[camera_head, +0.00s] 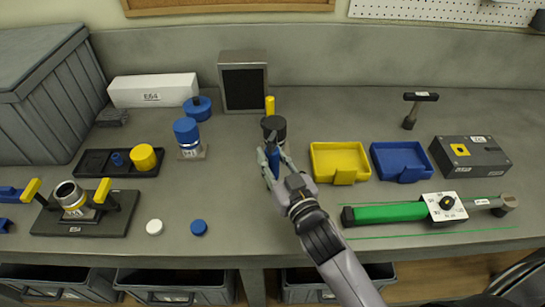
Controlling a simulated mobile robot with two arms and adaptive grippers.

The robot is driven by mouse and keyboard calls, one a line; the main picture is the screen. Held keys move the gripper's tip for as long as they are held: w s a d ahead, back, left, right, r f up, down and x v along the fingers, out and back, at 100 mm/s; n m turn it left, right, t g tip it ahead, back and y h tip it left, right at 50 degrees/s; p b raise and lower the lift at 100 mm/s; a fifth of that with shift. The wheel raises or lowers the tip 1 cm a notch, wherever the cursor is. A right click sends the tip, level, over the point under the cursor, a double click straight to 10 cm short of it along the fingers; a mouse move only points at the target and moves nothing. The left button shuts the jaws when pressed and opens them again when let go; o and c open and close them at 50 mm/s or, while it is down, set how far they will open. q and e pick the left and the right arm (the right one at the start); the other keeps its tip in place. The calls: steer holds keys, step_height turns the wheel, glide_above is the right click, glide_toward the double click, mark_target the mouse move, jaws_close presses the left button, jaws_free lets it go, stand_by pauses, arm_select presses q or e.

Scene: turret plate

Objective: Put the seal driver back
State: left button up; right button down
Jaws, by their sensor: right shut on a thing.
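My right gripper (270,153) is near the middle of the bench, with its arm coming from the lower right. It is shut on a dark blue piece (274,161), mostly hidden by the fingers; I cannot tell for sure that this is the seal driver. A black round piece (273,124) with a yellow upright part (270,105) stands just behind the fingertips. I cannot tell whether they touch. My left gripper is not in view.
A fixture (109,222) with a metal ring stands front left, near white (154,227) and blue (199,227) caps. Yellow (323,160) and blue (386,161) bins, a grey box (475,160) and a green-handled tool (390,212) lie right. The bench front centre is clear.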

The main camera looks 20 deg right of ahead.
steer(key=shift+f, duration=0.1)
steer(key=c, duration=1.3)
jaws_free()
steer(key=shift+r, duration=0.25)
steer(key=s+d+b, duration=0.1)
steer(key=s+b, duration=0.2)
steer(key=s, duration=0.9)
steer(key=shift+d, duration=0.2)
